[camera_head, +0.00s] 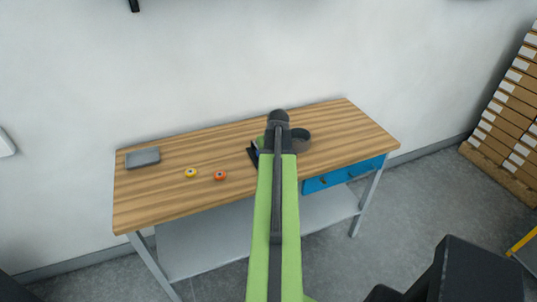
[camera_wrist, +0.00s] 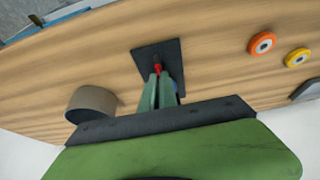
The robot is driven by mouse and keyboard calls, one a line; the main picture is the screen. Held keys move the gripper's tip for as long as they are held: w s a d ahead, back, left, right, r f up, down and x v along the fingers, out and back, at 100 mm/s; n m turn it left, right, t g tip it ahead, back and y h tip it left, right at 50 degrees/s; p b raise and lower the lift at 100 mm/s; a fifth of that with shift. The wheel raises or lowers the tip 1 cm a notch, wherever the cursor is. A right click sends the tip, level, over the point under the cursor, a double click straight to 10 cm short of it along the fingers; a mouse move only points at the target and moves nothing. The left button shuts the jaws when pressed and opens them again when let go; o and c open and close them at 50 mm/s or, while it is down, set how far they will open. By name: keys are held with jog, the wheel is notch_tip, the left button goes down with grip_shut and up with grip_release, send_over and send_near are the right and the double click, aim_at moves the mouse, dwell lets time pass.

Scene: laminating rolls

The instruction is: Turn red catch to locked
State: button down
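The red catch (camera_wrist: 157,68) shows in the wrist view as a small red piece on a dark square plate (camera_wrist: 146,54). The plate lies on the wooden table, and its edge (camera_head: 251,155) shows in the head view beside my arm. My gripper (camera_wrist: 158,77) is at the catch, its two green fingers close together with the red piece between their tips. The fingers look shut on it. A bit of blue shows beside the right finger. My arm hides the catch in the head view, and the fingers hide its lower part in the wrist view.
The wooden table (camera_head: 215,203) also bears a grey-brown roll (camera_wrist: 92,102), an orange roll (camera_head: 220,176), a yellow roll (camera_head: 190,172) and a grey box (camera_head: 142,157). A blue drawer (camera_head: 342,175) is under the right side. The table's left front is clear.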

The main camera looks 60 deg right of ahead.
jog(key=c, duration=1.6)
grip_release()
jog(key=shift+s, duration=0.1)
jog(key=shift+c, duration=0.2)
jog(key=p+v, duration=1.6)
jog(key=v, duration=0.1)
jog(key=shift+r, duration=0.2)
